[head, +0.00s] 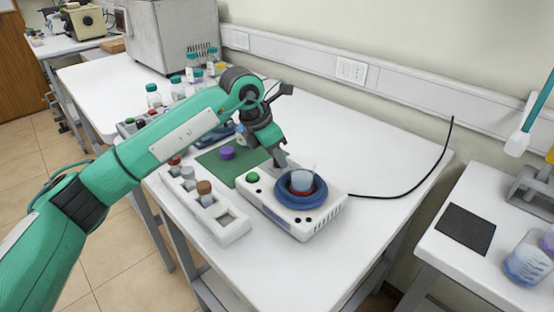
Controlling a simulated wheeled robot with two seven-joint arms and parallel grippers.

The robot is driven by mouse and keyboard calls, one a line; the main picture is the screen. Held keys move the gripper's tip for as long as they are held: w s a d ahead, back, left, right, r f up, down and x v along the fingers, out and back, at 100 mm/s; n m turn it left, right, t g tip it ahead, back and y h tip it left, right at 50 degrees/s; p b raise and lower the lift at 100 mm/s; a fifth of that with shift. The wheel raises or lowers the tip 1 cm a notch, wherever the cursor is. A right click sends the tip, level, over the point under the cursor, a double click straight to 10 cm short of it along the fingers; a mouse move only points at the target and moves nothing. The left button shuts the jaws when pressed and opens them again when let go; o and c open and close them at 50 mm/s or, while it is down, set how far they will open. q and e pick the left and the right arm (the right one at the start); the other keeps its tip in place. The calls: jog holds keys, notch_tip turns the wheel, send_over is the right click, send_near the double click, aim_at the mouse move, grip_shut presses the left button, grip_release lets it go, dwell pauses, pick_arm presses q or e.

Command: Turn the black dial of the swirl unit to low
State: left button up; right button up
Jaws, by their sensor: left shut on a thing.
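The swirl unit (318,222) is a white box on the main table. It has a round blue platform (300,200) with a clear beaker (302,178) on it, and a green knob (252,177) at its left corner. My left gripper (281,162) reaches down to the unit's back edge, just behind the beaker and to the right of the green knob. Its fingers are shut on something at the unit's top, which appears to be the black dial. The fingers hide the dial, so its setting cannot be read. My right gripper is not in view.
A white rack (232,228) with several capped bottles stands left of the unit. A green mat (211,160) with a purple-topped item (227,153) lies behind. A black cable (400,192) runs right from the unit. A side table (505,243) holds a dark pad (466,228) and beakers.

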pick_arm(q)
jog(key=shift+w+m+g+b, duration=0.15)
jog(key=shift+m+g+b, duration=0.5)
jog(key=shift+m, duration=1.55)
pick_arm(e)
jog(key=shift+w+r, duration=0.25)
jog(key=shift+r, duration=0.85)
pick_arm(q)
jog(key=shift+g, duration=0.25)
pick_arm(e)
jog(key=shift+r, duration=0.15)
pick_arm(q)
jog(key=o, duration=1)
jog(key=shift+a+r, duration=0.1)
jog(key=shift+r, duration=0.05)
jog(key=v, duration=1.3)
jog(key=shift+a+r, duration=0.2)
jog(key=shift+a, duration=0.1)
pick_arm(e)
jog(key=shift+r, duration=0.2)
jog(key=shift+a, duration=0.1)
